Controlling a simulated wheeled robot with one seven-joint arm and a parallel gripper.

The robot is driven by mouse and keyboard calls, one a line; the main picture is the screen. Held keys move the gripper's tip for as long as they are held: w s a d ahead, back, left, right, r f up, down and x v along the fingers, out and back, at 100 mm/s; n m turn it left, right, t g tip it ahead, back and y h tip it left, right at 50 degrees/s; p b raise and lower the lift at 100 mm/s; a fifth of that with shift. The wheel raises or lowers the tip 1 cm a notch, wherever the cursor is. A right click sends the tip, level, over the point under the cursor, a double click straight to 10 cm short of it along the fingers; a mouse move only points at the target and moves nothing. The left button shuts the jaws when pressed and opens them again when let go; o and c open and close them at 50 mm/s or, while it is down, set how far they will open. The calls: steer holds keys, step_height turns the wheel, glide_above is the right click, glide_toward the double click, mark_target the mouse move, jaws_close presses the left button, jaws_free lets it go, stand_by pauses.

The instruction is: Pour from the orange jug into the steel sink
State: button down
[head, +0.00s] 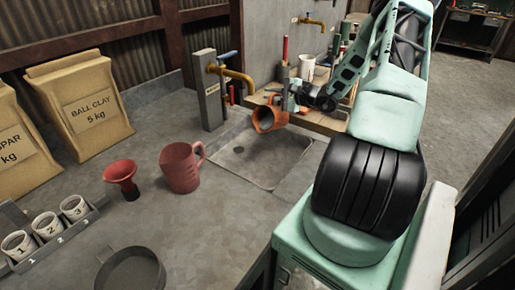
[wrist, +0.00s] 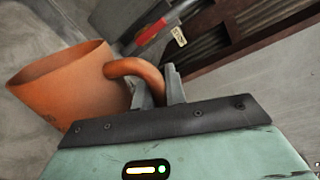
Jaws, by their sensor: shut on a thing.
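The orange jug (head: 268,119) hangs over the steel sink (head: 258,160) in the head view, tipped on its side with its mouth facing left and toward the camera. My gripper (head: 290,104) is shut on the jug's handle. In the wrist view the orange jug (wrist: 62,85) is at the left, and my gripper's fingers (wrist: 160,92) close around its curved handle. No liquid stream shows, and the jug's contents cannot be seen. The sink is a shallow basin with a dark drain, set in the grey counter.
A brass tap (head: 237,78) on a grey post (head: 208,90) stands behind the sink. A red jug (head: 181,168) and a red funnel (head: 121,179) stand left of it. A wooden shelf (head: 328,122) is behind.

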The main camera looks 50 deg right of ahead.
steer(key=shift+a+f+n+b, duration=0.15)
steer(key=shift+a+n+b, duration=0.65)
steer(key=shift+b, duration=0.65)
steer(key=shift+s+a+f+n+h+b, duration=0.1)
steer(key=shift+a+f+n+h+b, duration=0.3)
steer(key=shift+b, duration=1.1)
steer(key=shift+s+a+f+n+h+b, duration=0.15)
steer(key=shift+a+n+b, duration=0.45)
steer(key=shift+b, duration=0.9)
stand_by(0.4)
steer(key=shift+a+n+b, duration=0.4)
steer(key=shift+a+b, duration=0.35)
steer(key=shift+b, duration=0.85)
stand_by(0.7)
steer(key=shift+w+d+r+p, duration=0.1)
steer(key=shift+p, duration=0.2)
steer(key=d+m+p, duration=0.1)
steer(key=p, duration=0.1)
steer(key=d+r+m+p, duration=0.1)
steer(key=p, duration=0.1)
steer(key=d+m+p, duration=0.1)
steer(key=shift+w+d+r+y+p, duration=0.15)
steer(key=shift+d+r+y+p, duration=0.15)
steer(key=shift+d+y+p, duration=0.1)
steer(key=shift+d+m+p, duration=0.25)
steer(key=shift+m+p, duration=0.05)
steer(key=shift+p, duration=0.05)
steer(key=shift+d+f, duration=0.2)
